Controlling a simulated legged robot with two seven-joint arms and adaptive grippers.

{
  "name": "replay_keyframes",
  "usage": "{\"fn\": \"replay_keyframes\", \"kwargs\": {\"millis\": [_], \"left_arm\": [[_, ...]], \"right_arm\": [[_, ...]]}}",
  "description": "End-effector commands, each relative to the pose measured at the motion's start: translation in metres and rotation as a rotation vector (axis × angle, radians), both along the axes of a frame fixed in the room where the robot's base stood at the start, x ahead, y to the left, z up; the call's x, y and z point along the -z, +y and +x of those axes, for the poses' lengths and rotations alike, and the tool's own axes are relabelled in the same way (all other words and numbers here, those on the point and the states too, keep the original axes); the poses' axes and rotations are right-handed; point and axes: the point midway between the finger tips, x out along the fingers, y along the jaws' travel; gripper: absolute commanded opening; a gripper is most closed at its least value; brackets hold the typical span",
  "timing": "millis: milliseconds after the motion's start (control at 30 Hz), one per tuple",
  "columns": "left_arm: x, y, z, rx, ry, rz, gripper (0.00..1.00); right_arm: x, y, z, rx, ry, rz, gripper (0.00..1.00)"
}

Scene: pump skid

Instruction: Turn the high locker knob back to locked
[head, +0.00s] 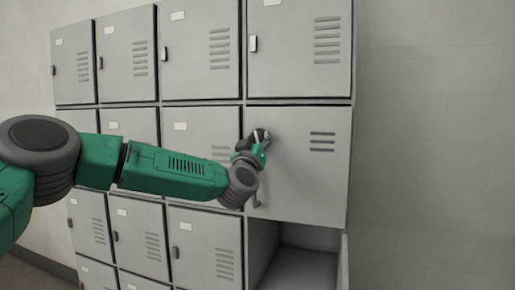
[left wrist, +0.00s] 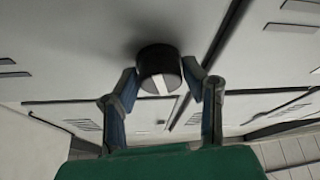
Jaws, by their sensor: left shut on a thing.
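The high locker knob (left wrist: 160,70) is a round black knob with a white stripe on its face, seen in the left wrist view. It sits on a grey locker door (head: 300,185) in the right column of the bank. My left gripper (left wrist: 167,84) has one finger on each side of the knob and is shut on it. In the head view my left gripper (head: 258,140) is at the left edge of that door, and the gripper and wrist hide most of the knob. My right gripper does not show.
Grey lockers (head: 200,50) with vents and small handles fill the wall around the door. Below the door is an open compartment (head: 300,270) with its door swung out at the right. A bare wall (head: 435,140) lies to the right.

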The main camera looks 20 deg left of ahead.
Motion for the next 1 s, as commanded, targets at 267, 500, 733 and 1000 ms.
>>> {"fn": "replay_keyframes", "kwargs": {"millis": [267,500,733,1000], "left_arm": [[0.003,-0.002,0.000,0.000,0.009,-0.263,0.09],[0.001,-0.002,0.000,-0.002,0.018,-0.493,0.09],[0.000,-0.003,0.000,-0.001,0.026,-0.712,0.09],[-0.001,-0.004,0.000,-0.002,0.036,-0.962,0.09]], "right_arm": [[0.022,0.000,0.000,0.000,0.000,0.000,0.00],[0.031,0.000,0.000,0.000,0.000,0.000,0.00],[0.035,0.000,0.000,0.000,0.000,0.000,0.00],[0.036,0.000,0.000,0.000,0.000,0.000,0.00]]}}
